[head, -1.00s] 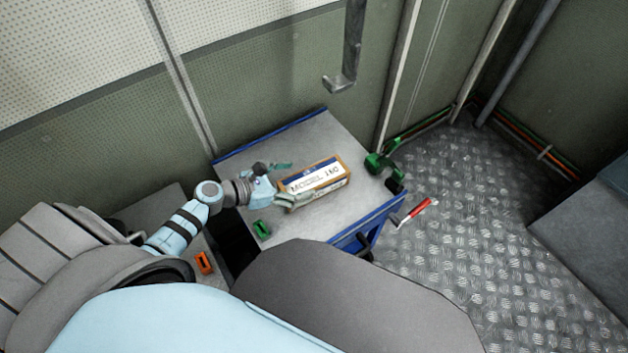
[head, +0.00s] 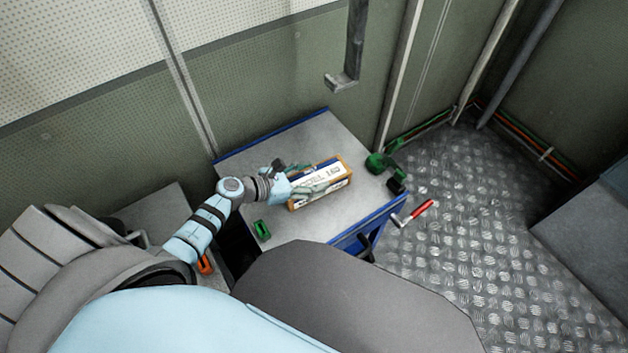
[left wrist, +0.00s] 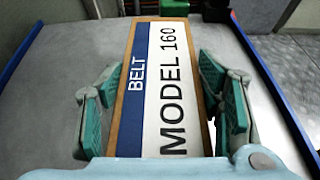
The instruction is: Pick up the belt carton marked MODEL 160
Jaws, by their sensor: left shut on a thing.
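The belt carton (head: 338,176) is a long orange-brown box with a white and blue label. It lies on the grey bench top. In the left wrist view its label (left wrist: 169,60) reads BELT and MODEL 160. My left gripper (head: 313,182) reaches over the carton's left part from the left. In the left wrist view its green-padded fingers (left wrist: 163,95) stand on both long sides of the carton, and it is shut on it. The carton's underside is hidden, so I cannot tell whether it touches the bench. My right gripper is not in view.
The bench (head: 340,138) has raised blue edges. A green tool (head: 379,165) stands at its right end and a small green object (head: 262,229) near its front left. A red-handled lever (head: 421,208) sticks out at right. A grey bracket (head: 345,80) hangs above. The bench behind the carton is clear.

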